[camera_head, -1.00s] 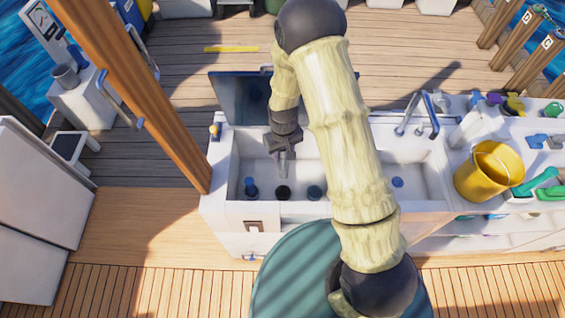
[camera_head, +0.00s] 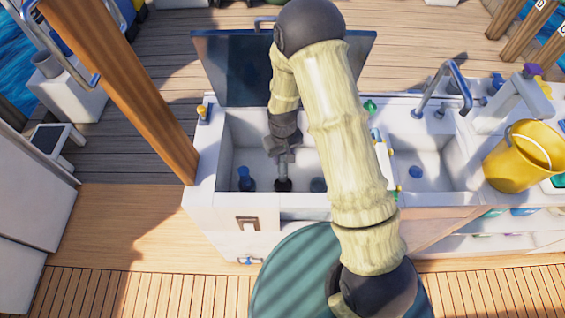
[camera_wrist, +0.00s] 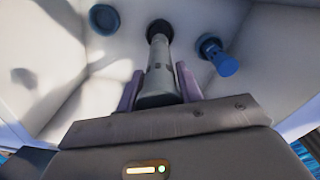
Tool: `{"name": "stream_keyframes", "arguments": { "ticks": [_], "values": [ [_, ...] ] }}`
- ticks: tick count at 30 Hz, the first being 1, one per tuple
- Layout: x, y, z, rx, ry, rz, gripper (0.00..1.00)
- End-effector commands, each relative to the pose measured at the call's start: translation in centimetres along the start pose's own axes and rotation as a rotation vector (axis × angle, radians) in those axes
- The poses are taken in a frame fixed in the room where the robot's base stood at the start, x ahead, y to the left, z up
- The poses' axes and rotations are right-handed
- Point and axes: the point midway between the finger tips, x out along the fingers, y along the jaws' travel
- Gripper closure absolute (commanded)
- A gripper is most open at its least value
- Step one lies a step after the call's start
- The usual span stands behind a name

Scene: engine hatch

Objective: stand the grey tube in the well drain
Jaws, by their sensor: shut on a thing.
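The grey tube (camera_wrist: 158,72) is held between the two purple fingers of my gripper (camera_wrist: 160,88), which is shut on it. In the head view the tube (camera_head: 282,171) hangs nearly upright below my gripper (camera_head: 281,156), inside the white well (camera_head: 236,136). The dark round well drain (camera_head: 283,186) is at the tube's lower end, and it also shows in the wrist view (camera_wrist: 158,27). The tube's far end overlaps the drain in both views. I cannot tell whether it is inside the hole or just above it.
A blue upright fitting (camera_head: 245,179) stands left of the drain, and a blue round fitting (camera_head: 318,185) lies to its right. The dark hatch lid (camera_head: 235,70) is raised behind the well. A sink (camera_head: 428,160) and a yellow bucket (camera_head: 516,160) are at the right.

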Motion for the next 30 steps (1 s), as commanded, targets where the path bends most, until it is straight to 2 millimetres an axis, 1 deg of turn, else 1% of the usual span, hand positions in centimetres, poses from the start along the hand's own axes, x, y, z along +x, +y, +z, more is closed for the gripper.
{"name": "stream_keyframes", "arguments": {
  "ticks": [1,11,16,20,30],
  "values": [
    [0.4,0.0,0.0,0.0,0.001,0.0,1.0],
    [0.2,0.0,0.0,0.0,0.001,0.0,1.0],
    [0.8,0.0,0.0,0.0,0.0,0.0,1.0],
    [1.8,0.0,0.0,0.0,0.0,0.0,1.0],
    [5.1,-0.1,0.0,-0.001,0.001,0.0,1.0]
  ]
}}
